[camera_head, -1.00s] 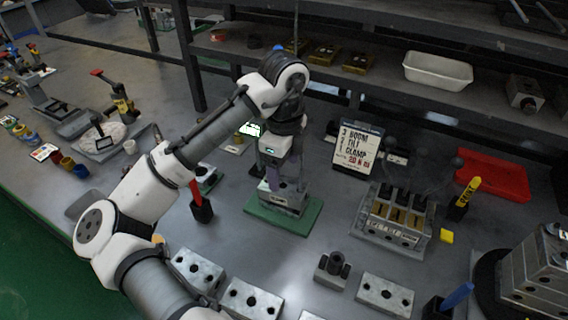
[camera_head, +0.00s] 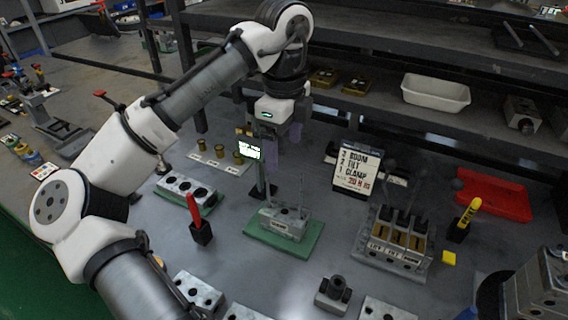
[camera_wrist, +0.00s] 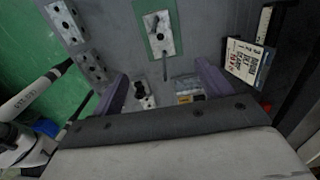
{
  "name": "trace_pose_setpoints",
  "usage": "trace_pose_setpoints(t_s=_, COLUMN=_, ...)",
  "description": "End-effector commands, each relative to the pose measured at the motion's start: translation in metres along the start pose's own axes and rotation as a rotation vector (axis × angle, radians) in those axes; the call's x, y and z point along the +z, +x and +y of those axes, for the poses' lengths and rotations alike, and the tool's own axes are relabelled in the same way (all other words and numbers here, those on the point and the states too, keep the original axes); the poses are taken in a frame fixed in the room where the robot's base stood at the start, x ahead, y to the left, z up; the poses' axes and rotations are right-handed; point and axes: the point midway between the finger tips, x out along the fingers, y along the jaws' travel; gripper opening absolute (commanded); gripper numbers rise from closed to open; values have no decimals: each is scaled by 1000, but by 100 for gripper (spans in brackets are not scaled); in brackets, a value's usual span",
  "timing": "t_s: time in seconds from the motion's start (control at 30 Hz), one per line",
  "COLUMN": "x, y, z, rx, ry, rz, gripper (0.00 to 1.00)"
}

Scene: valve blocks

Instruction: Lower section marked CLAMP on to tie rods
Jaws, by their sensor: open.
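A grey metal block (camera_head: 283,223) sits flat on the green mat (camera_head: 258,237), with thin upright tie rods (camera_head: 301,190) rising from it. A small label on its front is too small to read surely, so I cannot tell whether this is the CLAMP section. In the wrist view the block (camera_wrist: 160,38) and its mat (camera_wrist: 148,12) show at the top. My gripper (camera_head: 283,143) is open and empty, above the rods and clear of the block. Its purple fingers stand wide apart in the wrist view (camera_wrist: 162,86).
A labelled valve stack (camera_head: 393,243) stands right of the mat. A card (camera_head: 357,170) lists BOOM, TILT and CLAMP. A red-handled tool in a black holder (camera_head: 200,228), a small screen (camera_head: 248,149) and loose blocks (camera_head: 186,190) surround the mat. A shelf (camera_head: 420,110) runs behind.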

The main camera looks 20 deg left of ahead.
Motion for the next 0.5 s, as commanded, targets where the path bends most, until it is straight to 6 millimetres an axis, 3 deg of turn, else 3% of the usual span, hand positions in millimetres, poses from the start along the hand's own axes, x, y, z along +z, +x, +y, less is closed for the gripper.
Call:
trace_pose_setpoints(t_s=0.2, x=0, y=-20, z=0, rx=-1, ry=-1, rz=-1, gripper=78)
trace_pose_setpoints(t_s=0.5, x=0, y=-22, z=0, rx=0, ry=0, rz=0, gripper=78)
